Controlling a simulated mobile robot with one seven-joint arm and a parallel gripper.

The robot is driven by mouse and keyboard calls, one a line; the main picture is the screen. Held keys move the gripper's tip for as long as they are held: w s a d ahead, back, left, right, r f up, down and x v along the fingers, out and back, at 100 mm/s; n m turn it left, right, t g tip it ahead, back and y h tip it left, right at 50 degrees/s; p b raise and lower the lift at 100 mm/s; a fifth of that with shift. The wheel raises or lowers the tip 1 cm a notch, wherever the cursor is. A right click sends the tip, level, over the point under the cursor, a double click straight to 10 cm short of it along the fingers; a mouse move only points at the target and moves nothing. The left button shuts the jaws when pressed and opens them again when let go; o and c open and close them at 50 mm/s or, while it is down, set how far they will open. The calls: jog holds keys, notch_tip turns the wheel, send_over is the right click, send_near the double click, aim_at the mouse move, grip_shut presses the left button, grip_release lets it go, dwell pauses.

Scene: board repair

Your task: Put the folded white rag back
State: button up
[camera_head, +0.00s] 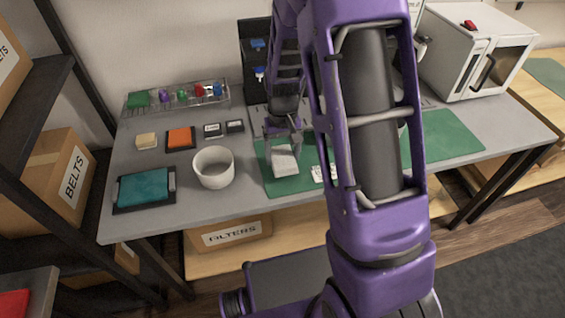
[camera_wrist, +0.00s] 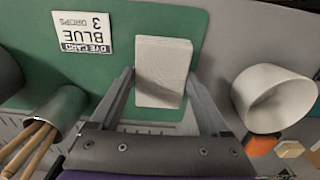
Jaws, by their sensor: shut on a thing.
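The folded white rag (camera_head: 285,161) is at the green mat (camera_head: 262,157), beside the white round container. In the wrist view the rag (camera_wrist: 163,68) is a pale, neatly folded rectangle between my two fingers. My gripper (camera_wrist: 160,80) is shut on its sides. In the head view my gripper (camera_head: 284,143) points down at the rag's far end. I cannot tell whether the rag touches the mat or hangs just above it. Part of the mat is hidden behind my arm.
A white round container (camera_head: 213,168) stands left of the rag. A dye card (camera_wrist: 83,35) reads "BLUE 3 DROPS". A cup of wooden sticks (camera_wrist: 55,112) is close by. A teal cloth (camera_head: 143,188), an orange square (camera_head: 180,138) and a rack (camera_head: 205,98) lie left.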

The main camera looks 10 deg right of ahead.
aim_at(283, 157)
jog(key=shift+f, duration=1.55)
jog(key=shift+f, duration=0.1)
jog(key=shift+f+b, duration=0.15)
jog(key=shift+b, duration=0.2)
jog(key=o, duration=1.4)
jog(key=shift+o, duration=0.2)
notch_tip(283, 157, up, 12)
jog(key=shift+r+p, duration=0.25)
jog(key=shift+p, duration=0.85)
